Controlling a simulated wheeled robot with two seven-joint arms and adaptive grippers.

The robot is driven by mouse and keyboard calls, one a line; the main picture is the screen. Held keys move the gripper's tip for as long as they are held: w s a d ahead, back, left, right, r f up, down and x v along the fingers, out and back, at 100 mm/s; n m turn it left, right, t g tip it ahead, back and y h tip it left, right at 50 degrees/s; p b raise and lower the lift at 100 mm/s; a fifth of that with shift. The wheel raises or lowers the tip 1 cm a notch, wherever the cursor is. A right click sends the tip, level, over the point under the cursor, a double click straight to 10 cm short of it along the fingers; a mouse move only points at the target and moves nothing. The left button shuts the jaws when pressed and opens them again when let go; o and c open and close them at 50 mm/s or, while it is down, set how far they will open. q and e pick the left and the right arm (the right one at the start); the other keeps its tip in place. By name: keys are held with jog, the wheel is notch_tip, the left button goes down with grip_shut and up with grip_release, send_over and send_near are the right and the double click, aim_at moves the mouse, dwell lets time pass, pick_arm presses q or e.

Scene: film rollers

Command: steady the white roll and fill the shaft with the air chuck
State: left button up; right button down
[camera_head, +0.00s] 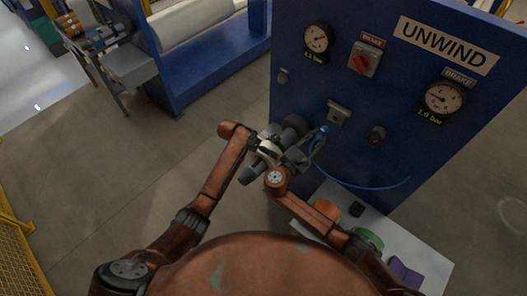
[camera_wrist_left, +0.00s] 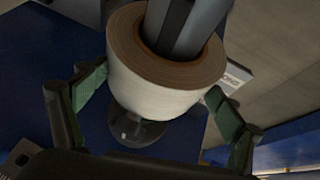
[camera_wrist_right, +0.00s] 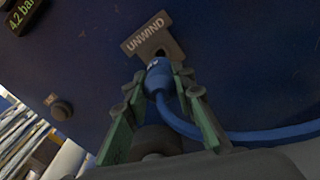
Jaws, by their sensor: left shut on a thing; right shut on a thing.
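The white roll (camera_wrist_left: 160,85) has a brown core with a dark grey shaft (camera_wrist_left: 182,25) running through it. My left gripper (camera_wrist_left: 155,105) is shut around the roll, a green pad on each side. In the head view the roll (camera_head: 268,151) is partly hidden by my grippers. My right gripper (camera_wrist_right: 158,98) is shut on the blue air chuck (camera_wrist_right: 158,76), just in front of the small bracket marked UNWIND (camera_wrist_right: 150,40). I cannot tell whether the chuck touches the bracket. A blue hose (camera_wrist_right: 255,135) trails from it. The shaft's valve is not clearly visible.
The blue UNWIND cabinet (camera_head: 300,95) stands ahead with gauges, a red knob (camera_head: 362,62) and a dark knob (camera_head: 376,134). A pale table (camera_head: 425,255) at lower right holds orange, green and purple things. Open floor (camera_head: 120,165) lies to the left.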

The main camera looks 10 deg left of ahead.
pick_arm(q)
jog(key=shift+s+d+f, duration=0.15)
jog(key=shift+s+f, duration=0.35)
jog(key=shift+f, duration=0.2)
pick_arm(e)
jog(key=shift+s+a, duration=0.2)
jog(key=shift+s, duration=0.05)
pick_arm(q)
jog(key=o, duration=1.6)
jog(key=shift+w, duration=0.1)
pick_arm(e)
jog(key=shift+d+f, duration=0.1)
pick_arm(q)
jog(key=shift+o, duration=1.1)
jog(key=shift+w, duration=0.3)
pick_arm(e)
jog(key=shift+w+d+f, duration=0.1)
jog(key=shift+w, duration=0.15)
pick_arm(q)
jog(key=shift+r, duration=0.35)
pick_arm(e)
jog(key=shift+s+a, duration=0.2)
pick_arm(q)
jog(key=v, duration=1.2)
pick_arm(e)
jog(key=shift+d, duration=0.1)
